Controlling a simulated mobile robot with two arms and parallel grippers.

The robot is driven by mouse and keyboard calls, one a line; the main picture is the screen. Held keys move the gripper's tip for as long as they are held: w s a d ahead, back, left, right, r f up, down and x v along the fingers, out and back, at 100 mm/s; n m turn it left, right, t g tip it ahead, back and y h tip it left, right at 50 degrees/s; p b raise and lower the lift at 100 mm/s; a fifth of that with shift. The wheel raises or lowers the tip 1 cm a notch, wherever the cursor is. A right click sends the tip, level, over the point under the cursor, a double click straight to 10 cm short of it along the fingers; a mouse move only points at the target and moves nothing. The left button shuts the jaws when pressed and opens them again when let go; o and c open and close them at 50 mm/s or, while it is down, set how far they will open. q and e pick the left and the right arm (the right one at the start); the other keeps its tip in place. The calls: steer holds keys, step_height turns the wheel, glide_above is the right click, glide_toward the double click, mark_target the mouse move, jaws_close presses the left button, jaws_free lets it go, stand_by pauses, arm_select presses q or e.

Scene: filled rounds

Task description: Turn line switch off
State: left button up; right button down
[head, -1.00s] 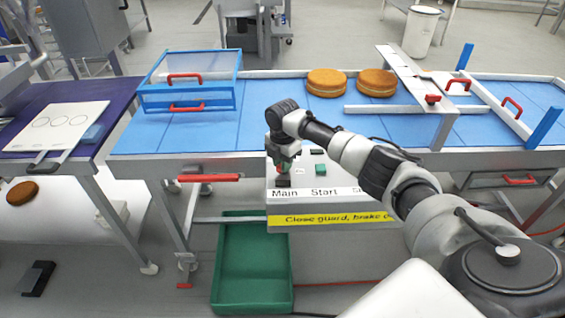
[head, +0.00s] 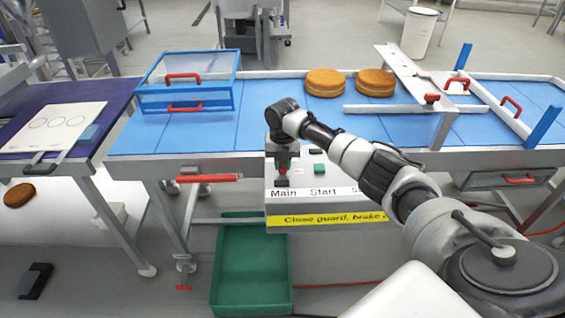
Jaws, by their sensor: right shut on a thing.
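The control box (head: 352,208) stands at the front of the blue conveyor, with labels reading "Main" and "Start" and a third one mostly hidden by my right arm. The line switch sits above the "Main" label and is mostly covered by my right gripper; a red part and a dark base show there. My right gripper (head: 282,170) points down at the switch and is shut on it. A green button (head: 319,169) above "Start" is free. My left gripper is not in view.
Two filled rounds (head: 325,83) (head: 375,82) lie on the blue conveyor (head: 215,130). A blue-framed clear guard (head: 187,82) stands at its left. A green crate (head: 250,265) is on the floor. A purple table (head: 75,95) with a white board stands left.

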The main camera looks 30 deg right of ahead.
mark_target(283, 164)
steer(key=shift+r+n, duration=0.1)
steer(key=shift+n, duration=0.2)
steer(key=c, duration=1)
jaws_free()
step_height(283, 164, up, 11)
steer(key=b, duration=0.2)
